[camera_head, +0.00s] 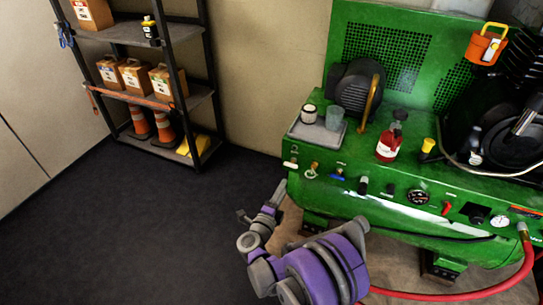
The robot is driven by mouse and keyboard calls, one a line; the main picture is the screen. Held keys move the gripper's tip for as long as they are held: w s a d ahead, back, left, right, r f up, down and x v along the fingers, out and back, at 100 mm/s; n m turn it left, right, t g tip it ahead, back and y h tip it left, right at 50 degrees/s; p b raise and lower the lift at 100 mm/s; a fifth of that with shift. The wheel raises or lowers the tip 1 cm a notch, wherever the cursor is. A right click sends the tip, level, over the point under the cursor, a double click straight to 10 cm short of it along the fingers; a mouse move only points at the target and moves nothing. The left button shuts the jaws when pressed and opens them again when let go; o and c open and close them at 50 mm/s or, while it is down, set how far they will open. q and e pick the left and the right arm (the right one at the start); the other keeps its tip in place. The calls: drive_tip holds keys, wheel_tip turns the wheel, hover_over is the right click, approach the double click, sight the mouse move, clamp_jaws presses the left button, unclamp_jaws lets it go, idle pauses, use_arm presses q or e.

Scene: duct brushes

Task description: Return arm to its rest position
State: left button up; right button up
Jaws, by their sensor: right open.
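My right arm, purple and grey, comes in from the bottom of the head view. It is bent, in front of the lower left part of the green machine (420,218). My right gripper (264,204) is at the arm's far end, beside the machine's left front corner and over the dark floor. It is open, with nothing visible between its fingers. Whether it touches the machine is hard to tell. My left gripper is not in view.
A grey tray (315,134) with small containers, a red bottle (389,146) and an orange bucket (486,46) are on the machine. A red hose (480,294) curves at lower right. A shelf (190,98) stands at back left. The dark floor (130,220) is clear.

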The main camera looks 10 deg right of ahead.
drive_tip(key=a+r+n+t+y, duration=0.3)
drive_tip(key=r+n+y, duration=0.4)
drive_tip(key=r+n, duration=0.3)
drive_tip(key=s+a+r+n+g+y, duration=0.3)
drive_tip(key=s+n+y, duration=0.2)
drive_tip(key=s+n, duration=0.2)
drive_tip(key=s+d+f+n+g+h, duration=0.1)
drive_tip(key=s+d+f+n+g, duration=0.25)
drive_tip(key=s, duration=0.65)
drive_tip(key=s+d+f+n+g, duration=0.2)
drive_tip(key=s+f+g, duration=0.2)
drive_tip(key=s, duration=0.6)
drive_tip(key=s+d+f+n+g+h, duration=0.1)
drive_tip(key=s+d+f+n+g, duration=0.2)
drive_tip(key=s, duration=0.7)
use_arm(q)
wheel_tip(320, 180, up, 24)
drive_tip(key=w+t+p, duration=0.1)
drive_tip(key=p, duration=2)
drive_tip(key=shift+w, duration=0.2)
use_arm(e)
wheel_tip(320, 180, up, 24)
drive_tip(key=w, duration=0.1)
drive_tip(key=shift+w+d+t, duration=0.15)
drive_tip(key=shift+d+t, duration=0.05)
drive_tip(key=shift+t, duration=0.25)
